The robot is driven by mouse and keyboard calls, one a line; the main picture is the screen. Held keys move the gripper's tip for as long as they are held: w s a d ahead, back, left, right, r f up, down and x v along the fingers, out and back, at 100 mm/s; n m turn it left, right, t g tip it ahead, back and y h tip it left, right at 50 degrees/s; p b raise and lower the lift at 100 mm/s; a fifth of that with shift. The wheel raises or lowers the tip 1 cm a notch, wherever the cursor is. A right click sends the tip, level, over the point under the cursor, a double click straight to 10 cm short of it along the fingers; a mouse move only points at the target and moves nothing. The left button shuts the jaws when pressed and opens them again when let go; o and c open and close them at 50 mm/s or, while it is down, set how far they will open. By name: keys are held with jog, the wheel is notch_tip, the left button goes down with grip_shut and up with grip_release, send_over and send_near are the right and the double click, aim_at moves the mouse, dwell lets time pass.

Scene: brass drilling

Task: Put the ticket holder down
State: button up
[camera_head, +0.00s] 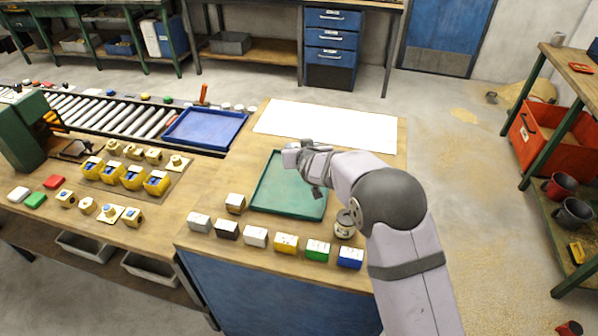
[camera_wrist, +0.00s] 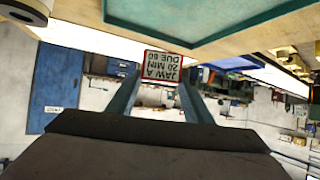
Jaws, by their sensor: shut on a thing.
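The ticket holder (camera_wrist: 162,66) is a small white card in a red frame, with black print reading "JAW A 20 MIN DUE 60". It appears upside down in the wrist view, between the fingertips of my gripper (camera_wrist: 160,85). My gripper is shut on it. In the head view my gripper (camera_head: 318,188) is over the right part of the green tray (camera_head: 268,200). I cannot make out the ticket holder there, and I cannot tell its height above the tray.
A row of several coloured blocks (camera_head: 286,243) lines the bench's front edge. A small round jar (camera_head: 344,224) stands right of the tray, close to my arm. A white sheet (camera_head: 330,124) lies behind the tray. A blue tray (camera_head: 205,128) sits at left.

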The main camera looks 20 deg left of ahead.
jog(key=shift+f+p, duration=0.75)
jog(key=shift+f, duration=3)
jog(key=shift+f, duration=0.2)
jog(key=o, duration=1.1)
jog(key=shift+o, duration=0.2)
jog(key=shift+r, duration=0.1)
jog(key=shift+r, duration=0.15)
jog(key=b+v, duration=0.3)
jog(key=v, duration=0.9)
